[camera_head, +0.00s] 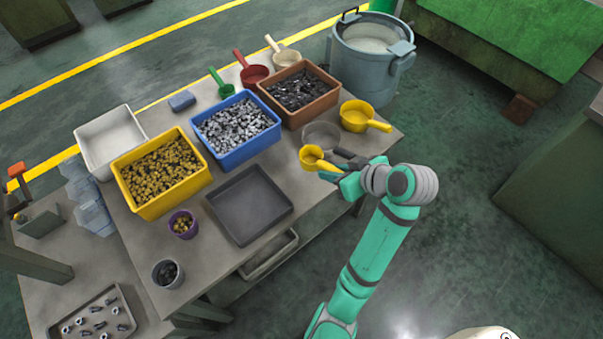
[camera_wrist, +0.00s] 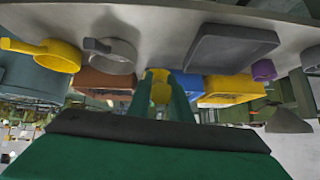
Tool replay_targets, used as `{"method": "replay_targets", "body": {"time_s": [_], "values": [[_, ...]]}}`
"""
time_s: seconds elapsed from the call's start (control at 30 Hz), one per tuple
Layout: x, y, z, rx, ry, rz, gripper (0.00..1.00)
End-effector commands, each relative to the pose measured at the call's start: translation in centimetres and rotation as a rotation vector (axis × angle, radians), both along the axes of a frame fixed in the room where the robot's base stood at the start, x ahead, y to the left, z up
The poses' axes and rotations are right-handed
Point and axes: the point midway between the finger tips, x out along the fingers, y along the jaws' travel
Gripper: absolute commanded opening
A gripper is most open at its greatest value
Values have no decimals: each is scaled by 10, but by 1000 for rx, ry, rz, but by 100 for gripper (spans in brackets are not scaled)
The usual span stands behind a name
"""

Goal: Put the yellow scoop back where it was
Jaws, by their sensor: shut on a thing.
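A small yellow scoop (camera_head: 311,157) is in my gripper (camera_head: 336,168), held by its handle near the table's right front edge. In the head view its bowl points left, just in front of a grey scoop (camera_head: 322,135). The wrist view shows the small yellow scoop (camera_wrist: 159,88) between my green fingers (camera_wrist: 163,105). Its handle is mostly hidden by the fingers. A larger yellow scoop (camera_head: 355,116) rests on the table's right corner, and it also shows in the wrist view (camera_wrist: 55,57). I cannot tell how high the held scoop is above the table.
A dark empty tray (camera_head: 250,204) lies left of my gripper. Yellow (camera_head: 120,180), blue (camera_head: 238,149) and brown (camera_head: 294,119) bins hold small parts. Green (camera_head: 224,91), red (camera_head: 254,75) and cream (camera_head: 287,59) scoops lie behind. A grey drum (camera_head: 350,72) stands behind right.

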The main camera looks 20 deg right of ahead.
Motion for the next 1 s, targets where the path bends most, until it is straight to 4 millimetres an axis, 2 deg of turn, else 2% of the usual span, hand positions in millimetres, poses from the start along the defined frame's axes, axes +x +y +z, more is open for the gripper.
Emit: {"method": "replay_targets", "body": {"time_s": [0.6,0.7,0.83,1.0], "values": [[24,15,-13,2,2,3,0],[44,26,-24,3,4,5,0],[59,33,-48,4,6,1,0],[74,38,-67,1,3,-5,0]]}}
